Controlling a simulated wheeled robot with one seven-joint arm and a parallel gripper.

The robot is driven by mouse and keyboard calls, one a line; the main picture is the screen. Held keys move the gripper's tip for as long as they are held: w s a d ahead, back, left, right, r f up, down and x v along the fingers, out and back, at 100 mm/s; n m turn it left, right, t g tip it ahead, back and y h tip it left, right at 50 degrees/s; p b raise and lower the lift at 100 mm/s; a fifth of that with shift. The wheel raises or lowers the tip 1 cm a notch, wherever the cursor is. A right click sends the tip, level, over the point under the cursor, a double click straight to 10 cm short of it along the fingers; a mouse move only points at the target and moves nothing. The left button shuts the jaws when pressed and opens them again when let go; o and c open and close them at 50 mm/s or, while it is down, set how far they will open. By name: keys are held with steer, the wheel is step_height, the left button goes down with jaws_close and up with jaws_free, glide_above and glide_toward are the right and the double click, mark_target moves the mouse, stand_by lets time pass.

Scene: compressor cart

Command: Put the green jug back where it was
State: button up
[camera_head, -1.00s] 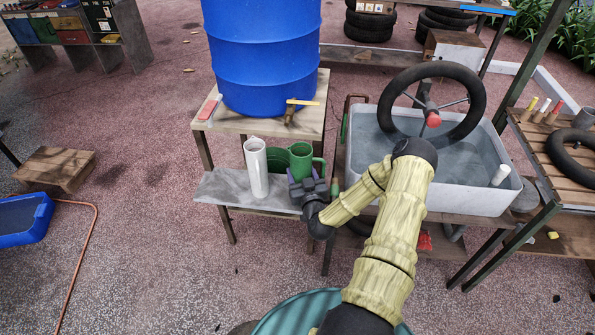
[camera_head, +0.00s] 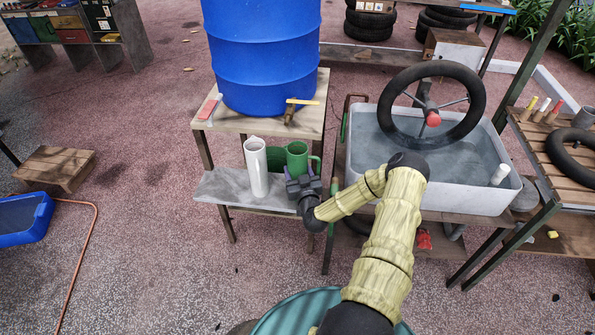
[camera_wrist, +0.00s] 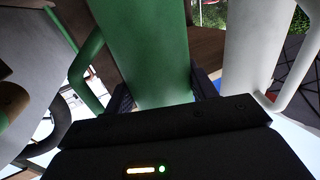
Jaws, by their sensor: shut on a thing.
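The green jug (camera_head: 297,154) is upright at the right end of the grey shelf (camera_head: 222,187) under the blue barrel's stand. My gripper (camera_head: 301,180) is shut on its body from the near side. In the wrist view the green jug (camera_wrist: 145,55) fills the space between the two dark fingers, with its handle at the left. I cannot tell whether its base touches the shelf, as my gripper hides it. A white jug (camera_head: 257,170) stands upright on the shelf to the left. It also shows at the right of the wrist view (camera_wrist: 245,45).
A dark green shape (camera_head: 275,160) shows behind and between the jugs. The blue barrel (camera_head: 262,50) with a tap (camera_head: 291,114) stands on the wooden stand (camera_head: 230,119) above. A grey water tub (camera_head: 455,196) with a black tube is close on the right.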

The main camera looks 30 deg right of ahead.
steer(key=shift+f, duration=0.1)
steer(key=o, duration=1.7)
steer(key=shift+c, duration=0.2)
steer(key=shift+s, duration=0.15)
steer(key=s+a, duration=0.2)
steer(key=s, duration=0.9)
steer(key=shift+s+a, duration=0.15)
steer(key=shift+s, duration=0.1)
